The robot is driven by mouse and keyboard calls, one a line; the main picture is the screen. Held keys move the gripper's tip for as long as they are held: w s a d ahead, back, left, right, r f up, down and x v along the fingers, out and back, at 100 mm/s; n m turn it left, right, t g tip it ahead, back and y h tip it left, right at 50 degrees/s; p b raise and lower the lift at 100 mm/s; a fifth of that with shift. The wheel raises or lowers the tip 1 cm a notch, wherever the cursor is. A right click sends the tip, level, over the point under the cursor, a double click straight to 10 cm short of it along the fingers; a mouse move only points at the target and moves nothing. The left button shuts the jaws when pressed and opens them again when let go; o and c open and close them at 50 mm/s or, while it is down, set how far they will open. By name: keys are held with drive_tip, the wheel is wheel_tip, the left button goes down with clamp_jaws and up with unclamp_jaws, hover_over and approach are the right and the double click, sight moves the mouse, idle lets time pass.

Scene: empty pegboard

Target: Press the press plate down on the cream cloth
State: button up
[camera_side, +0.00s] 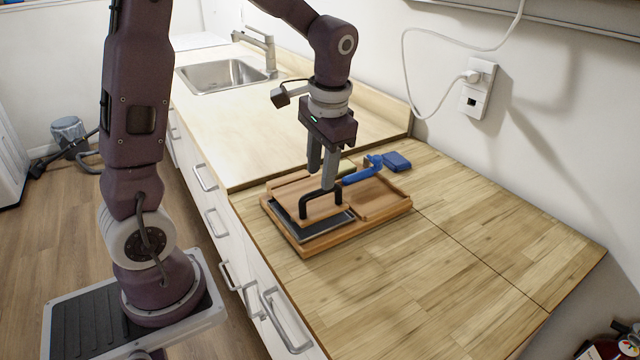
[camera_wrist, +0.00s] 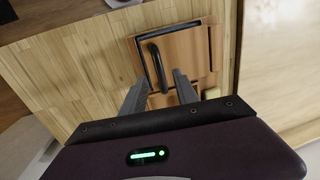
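The press plate (camera_side: 318,210) is a wooden board with a black arched handle (camera_side: 308,206). It sits over a dark panel (camera_side: 325,230) in the left part of a wooden tray (camera_side: 383,211). In the wrist view the plate (camera_wrist: 185,50) and its handle (camera_wrist: 154,52) also show. My gripper (camera_side: 322,180) points down at the handle with its fingers apart. In the wrist view the open gripper (camera_wrist: 161,75) has the handle's near part between its fingertips; I cannot tell whether they touch it.
A small yellowish piece (camera_side: 346,167) is behind my fingers. The wooden counter (camera_side: 440,265) is clear in front and right. A wall outlet (camera_side: 477,88) is behind.

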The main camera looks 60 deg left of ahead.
sight(319, 191)
drive_tip(key=f, duration=0.4)
drive_tip(key=shift+a, duration=0.3)
clamp_jaws()
idle(1.1)
